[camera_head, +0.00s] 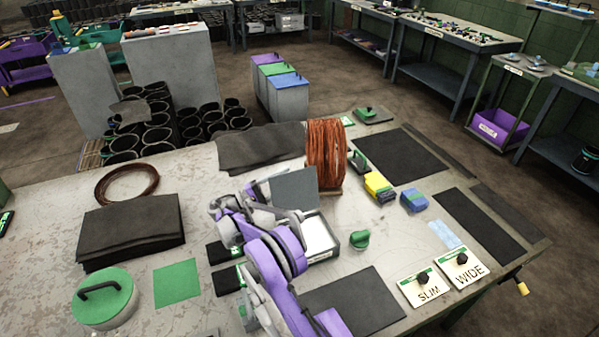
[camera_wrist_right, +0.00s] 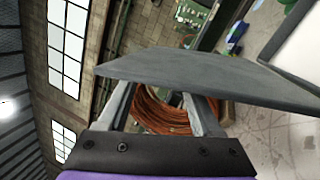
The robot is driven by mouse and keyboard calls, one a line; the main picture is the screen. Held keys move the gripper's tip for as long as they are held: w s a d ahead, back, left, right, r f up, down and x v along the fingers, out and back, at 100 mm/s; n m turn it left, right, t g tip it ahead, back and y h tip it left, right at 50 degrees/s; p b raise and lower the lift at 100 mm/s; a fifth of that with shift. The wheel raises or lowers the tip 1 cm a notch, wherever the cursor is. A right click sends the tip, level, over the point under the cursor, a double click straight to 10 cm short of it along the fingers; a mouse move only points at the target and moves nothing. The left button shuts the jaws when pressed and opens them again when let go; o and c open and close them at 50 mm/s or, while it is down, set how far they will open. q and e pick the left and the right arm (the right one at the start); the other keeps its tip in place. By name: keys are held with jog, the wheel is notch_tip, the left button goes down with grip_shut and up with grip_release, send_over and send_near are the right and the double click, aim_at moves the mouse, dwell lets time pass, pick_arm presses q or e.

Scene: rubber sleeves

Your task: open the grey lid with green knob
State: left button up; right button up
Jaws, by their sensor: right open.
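A grey flat lid panel (camera_head: 296,189) stands tilted up at the back of an open grey box (camera_head: 322,254), whose pale inside shows. No green knob shows on the lid's visible face. My right gripper (camera_head: 288,214) is open beside the lid, at its left lower side. In the right wrist view, the lid (camera_wrist_right: 215,76) crosses in front of my open right gripper (camera_wrist_right: 165,105), and hides part of the space beyond the fingers. I cannot tell whether the fingers touch the lid. My left gripper is not in view.
A copper cable spool (camera_head: 327,153) stands just behind the lid. A small green round piece (camera_head: 359,240) lies right of the box. Yellow (camera_head: 378,187) and blue (camera_head: 413,200) blocks and SLIM (camera_head: 425,288) and WIDE (camera_head: 462,268) signs stand further right. Black sheets (camera_head: 130,228) lie left.

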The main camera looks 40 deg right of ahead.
aim_at(299, 174)
jog(key=x, duration=0.4)
jog(key=shift+s+d+r+p, duration=0.1)
jog(key=shift+d+p, duration=0.2)
jog(key=shift+d, duration=0.1)
grip_shut()
dwell(1.1)
